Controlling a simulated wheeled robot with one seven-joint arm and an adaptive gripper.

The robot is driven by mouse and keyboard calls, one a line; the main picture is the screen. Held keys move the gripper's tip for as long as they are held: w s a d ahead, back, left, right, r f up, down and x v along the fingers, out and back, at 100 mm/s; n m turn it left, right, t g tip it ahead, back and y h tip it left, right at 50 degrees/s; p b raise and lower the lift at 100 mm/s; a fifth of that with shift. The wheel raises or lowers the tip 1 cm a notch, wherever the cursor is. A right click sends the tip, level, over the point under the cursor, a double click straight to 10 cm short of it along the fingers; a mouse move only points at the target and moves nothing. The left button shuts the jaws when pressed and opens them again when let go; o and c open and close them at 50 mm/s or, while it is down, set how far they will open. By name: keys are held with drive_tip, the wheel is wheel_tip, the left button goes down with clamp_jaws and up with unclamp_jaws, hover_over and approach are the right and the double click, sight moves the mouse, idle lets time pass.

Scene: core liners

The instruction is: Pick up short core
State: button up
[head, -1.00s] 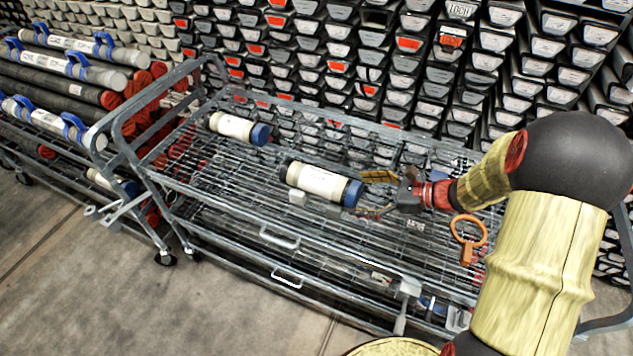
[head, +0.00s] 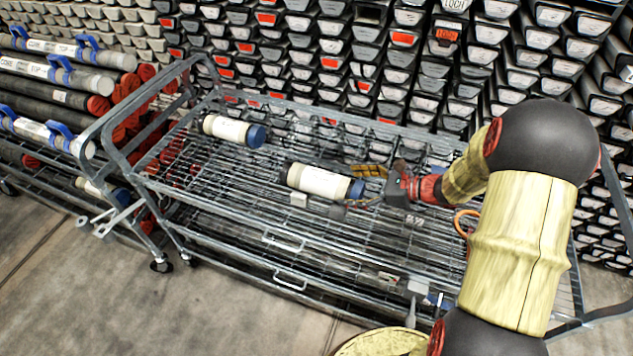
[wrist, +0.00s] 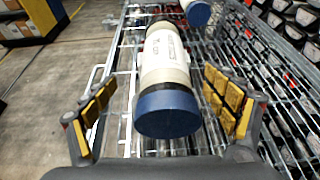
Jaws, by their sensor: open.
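The nearer short core (head: 321,181), a white-labelled cylinder with a blue end cap, lies on the wire shelf of the cart. It also shows in the wrist view (wrist: 167,65), its blue cap facing me. A second short core (head: 234,131) of the same look lies farther left on the shelf, and its blue cap (wrist: 198,13) shows at the top of the wrist view. My gripper (wrist: 166,108) is open, with yellow-padded fingers on either side of the nearer core's capped end. Both fingers appear apart from the core, and nothing is held.
The wire cart (head: 216,205) has raised tubular end frames and a lower shelf. Long tubes with blue clamps (head: 60,72) lie on a rack at left. Stacked core trays (head: 330,62) fill the back. The floor (head: 90,285) in front is clear.

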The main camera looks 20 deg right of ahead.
sight(329, 181)
drive_tip(key=b+x, duration=0.1)
drive_tip(key=x, duration=0.2)
drive_tip(key=b+x, duration=0.2)
drive_tip(key=x, duration=0.2)
drive_tip(key=shift+w, duration=0.55)
drive_tip(key=c, duration=0.4)
drive_tip(key=c, duration=1.7)
drive_tip(key=shift+w+r, duration=0.1)
drive_tip(key=shift+r, duration=0.05)
drive_tip(key=shift+c, duration=0.5)
